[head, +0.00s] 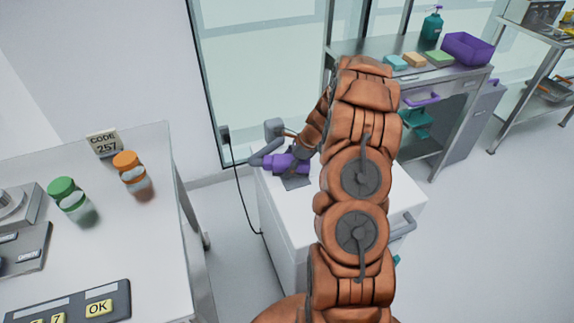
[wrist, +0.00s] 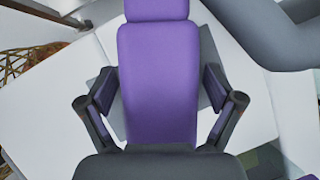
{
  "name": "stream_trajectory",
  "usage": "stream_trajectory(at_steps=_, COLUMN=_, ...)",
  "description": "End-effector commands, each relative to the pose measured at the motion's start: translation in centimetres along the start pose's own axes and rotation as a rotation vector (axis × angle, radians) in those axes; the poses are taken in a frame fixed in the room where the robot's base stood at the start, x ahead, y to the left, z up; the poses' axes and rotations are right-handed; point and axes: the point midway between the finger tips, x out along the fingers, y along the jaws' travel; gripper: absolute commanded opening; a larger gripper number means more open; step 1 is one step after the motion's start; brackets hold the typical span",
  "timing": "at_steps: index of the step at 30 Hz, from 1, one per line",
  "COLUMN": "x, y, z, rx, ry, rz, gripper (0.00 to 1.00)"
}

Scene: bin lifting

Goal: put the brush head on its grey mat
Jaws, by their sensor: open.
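The purple brush head (wrist: 158,85) fills the middle of the wrist view, with a second purple section above it. My gripper (wrist: 157,92) is open, with one finger on each side of it and a narrow gap visible at each side. The grey mat (wrist: 212,92) shows behind and beside the purple body, on a white top. In the head view the purple piece (head: 272,163) lies at the mat (head: 296,182), partly hidden by my arm. I cannot tell whether it rests fully on the mat.
A white cabinet (head: 290,222) carries the mat. A grey bent tube (head: 262,154) stands close by the purple piece, and a black cord hangs at the left. A table with jars (head: 66,192) is at left. A steel bench with a purple bin (head: 467,48) stands behind.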

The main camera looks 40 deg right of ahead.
Motion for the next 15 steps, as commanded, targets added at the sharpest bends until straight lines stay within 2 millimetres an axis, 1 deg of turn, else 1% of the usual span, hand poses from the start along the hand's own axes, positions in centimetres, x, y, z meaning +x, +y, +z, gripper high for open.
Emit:
stream_trajectory(at_steps=5, x=-0.2, y=0.0, z=0.1, rx=0.000, ry=0.000, rz=0.000, gripper=0.91)
stream_trajectory(at_steps=8, x=-0.8, y=-0.1, z=0.1, rx=0.000, ry=0.000, rz=-0.002, gripper=0.91)
stream_trajectory(at_steps=11, x=-2.1, y=-0.1, z=0.0, rx=0.001, ry=0.000, rz=-0.005, gripper=0.91)
stream_trajectory(at_steps=14, x=-3.9, y=-0.1, z=0.0, rx=0.000, ry=0.000, rz=-0.004, gripper=0.91)
stream_trajectory(at_steps=15, x=-4.8, y=-0.1, z=0.0, rx=0.000, ry=-0.001, rz=-0.004, gripper=0.91)
